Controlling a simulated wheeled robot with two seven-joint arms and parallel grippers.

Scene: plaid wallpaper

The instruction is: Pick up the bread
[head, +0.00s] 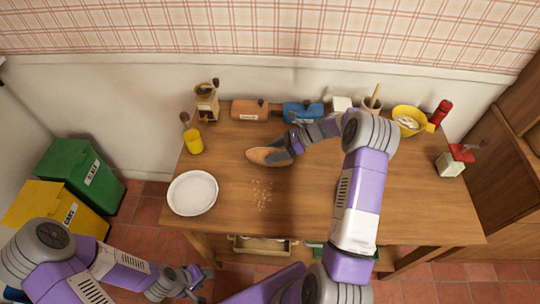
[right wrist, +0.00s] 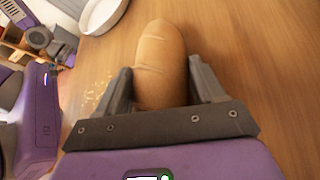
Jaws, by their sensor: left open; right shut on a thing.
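The bread (head: 268,156) is a brown oblong loaf at the left-middle part of the wooden table (head: 330,205). My right gripper (head: 291,146) is shut on the bread near its right end. In the right wrist view the bread (right wrist: 160,62) sits between the two fingers of the right gripper (right wrist: 160,85), its far end sticking out beyond them. I cannot tell whether the bread touches the table. My left gripper (head: 196,281) is open and empty, low in front of the table's left front edge.
A white plate (head: 192,193) lies at the table's left edge, with crumbs (head: 262,194) to its right. A yellow-bodied bottle (head: 193,139), a grinder (head: 207,101) and a blue object (head: 302,112) stand behind. A yellow bowl (head: 408,120) is back right. Bins (head: 82,175) stand left.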

